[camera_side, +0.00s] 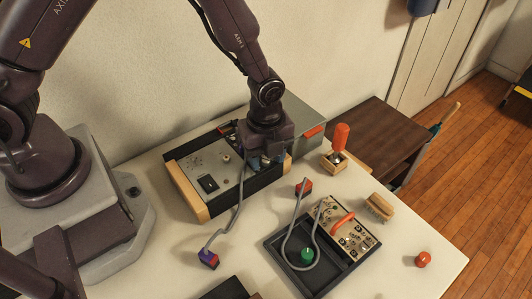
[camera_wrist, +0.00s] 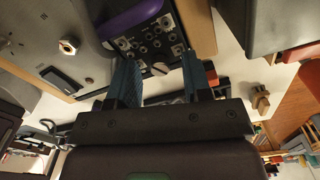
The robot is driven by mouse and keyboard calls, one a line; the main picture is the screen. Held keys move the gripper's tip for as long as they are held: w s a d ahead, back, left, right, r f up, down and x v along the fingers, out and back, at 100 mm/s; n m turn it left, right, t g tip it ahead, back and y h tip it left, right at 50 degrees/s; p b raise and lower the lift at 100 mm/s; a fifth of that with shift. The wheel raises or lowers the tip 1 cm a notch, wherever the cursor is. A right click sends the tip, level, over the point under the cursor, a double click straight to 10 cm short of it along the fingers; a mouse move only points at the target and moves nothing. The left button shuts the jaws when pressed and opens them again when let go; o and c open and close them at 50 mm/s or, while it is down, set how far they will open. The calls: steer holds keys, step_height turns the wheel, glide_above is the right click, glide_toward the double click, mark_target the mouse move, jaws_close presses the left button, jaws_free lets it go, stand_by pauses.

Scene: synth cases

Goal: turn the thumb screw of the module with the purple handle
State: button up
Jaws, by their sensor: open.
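The module with the purple handle (camera_wrist: 128,18) shows at the top of the wrist view, its dark panel (camera_wrist: 143,42) carrying several sockets and screws. It sits in a case with wooden ends (camera_side: 195,200). A light slotted screw head (camera_wrist: 160,69) at the panel's lower edge lies between my fingertips as seen from the wrist. My gripper (camera_side: 266,160) is over the right part of the case in the side view and hides the module there. In the wrist view its two teal fingers (camera_wrist: 160,74) are apart, with nothing visibly held. Whether they touch the screw, I cannot tell.
A black tray (camera_side: 283,270) holds a module with an orange handle (camera_side: 343,222) and a green knob (camera_side: 307,255). A grey cable ends in a purple-and-red plug (camera_side: 208,259).

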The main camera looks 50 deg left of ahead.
jaws_close()
